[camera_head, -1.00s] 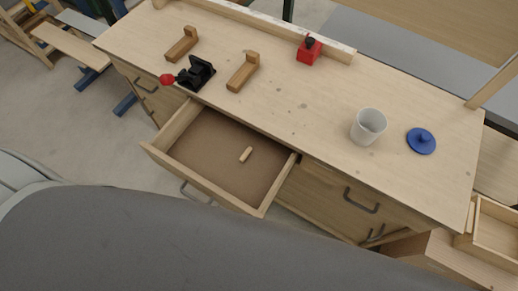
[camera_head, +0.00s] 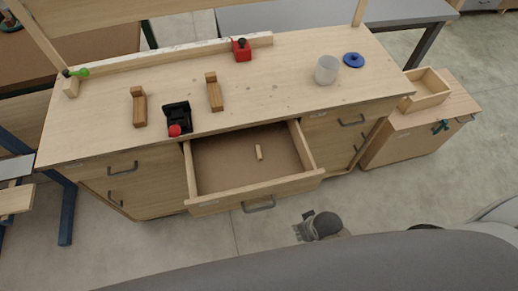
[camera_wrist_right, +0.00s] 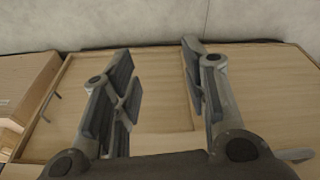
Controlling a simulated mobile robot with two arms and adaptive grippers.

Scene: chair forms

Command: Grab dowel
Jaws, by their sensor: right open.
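The dowel (camera_head: 259,152) is a short light wooden peg lying on the brown floor of the open drawer (camera_head: 222,170). It lies apart from the drawer's walls. My right gripper (camera_head: 303,224) is low in front of the workbench, to the right of the drawer handle. It is open and empty in the right wrist view (camera_wrist_right: 157,78), facing pale wooden panels. The dowel does not show in that wrist view. My left gripper is not in view.
A low cabinet (camera_head: 400,140) with an open box (camera_head: 428,92) stands at right. Floor in front is clear.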

